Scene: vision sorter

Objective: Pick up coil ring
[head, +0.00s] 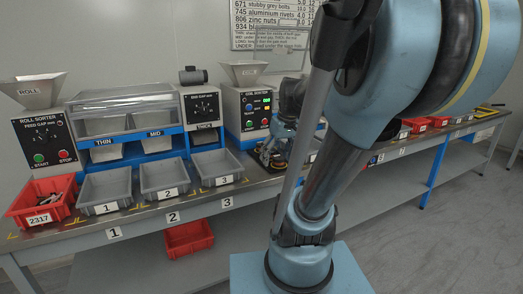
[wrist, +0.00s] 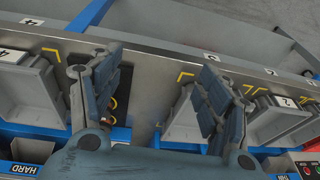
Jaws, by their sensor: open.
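My gripper (wrist: 162,60) is open, its two blue-grey fingers spread over the steel bench top in the wrist view. Bare steel shows between the fingers. A dark patch with small yellow and orange marks (wrist: 122,92) lies beside the left finger and is partly hidden by it. I cannot tell whether the coil ring is there; no ring shows clearly. In the head view my gripper (head: 272,152) is low over the bench, right of bin 3, and my arm hides part of that area.
Grey bins numbered 1 (head: 104,187), 2 (head: 160,178) and 3 (head: 214,166) stand on the bench (head: 150,216). A red bin labelled 2317 (head: 40,208) is at the left end. Another red bin (head: 188,240) sits on the lower shelf. Sorter machines line the back.

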